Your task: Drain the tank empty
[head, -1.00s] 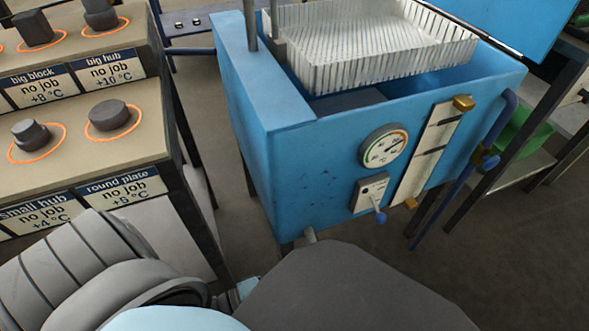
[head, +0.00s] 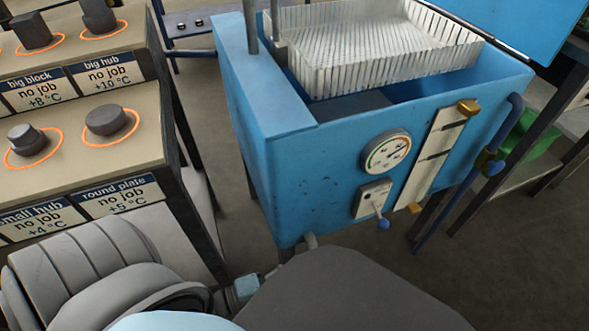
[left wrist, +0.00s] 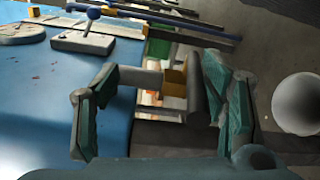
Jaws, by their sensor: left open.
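The blue tank (head: 330,160) stands centre right in the head view, with its lid raised. A grey pipe stub (head: 311,240) comes out low on its near left corner. In the left wrist view, my left gripper (left wrist: 160,76) is open, its teal fingers on either side of a fitting. The fitting has a grey pipe (left wrist: 142,78), a brass body (left wrist: 175,84) and a dark grey bar (left wrist: 207,92) close to the right finger. I cannot tell whether a finger touches it. The water level inside cannot be read. My right gripper is not in view.
A wire basket (head: 380,55) hangs over the tank. Its front carries a dial gauge (head: 386,152), a blue-knobbed lever switch (head: 374,200) and a white level strip (head: 433,155). A blue side pipe (head: 505,140) has a valve. A job table (head: 80,160) stands close on the left.

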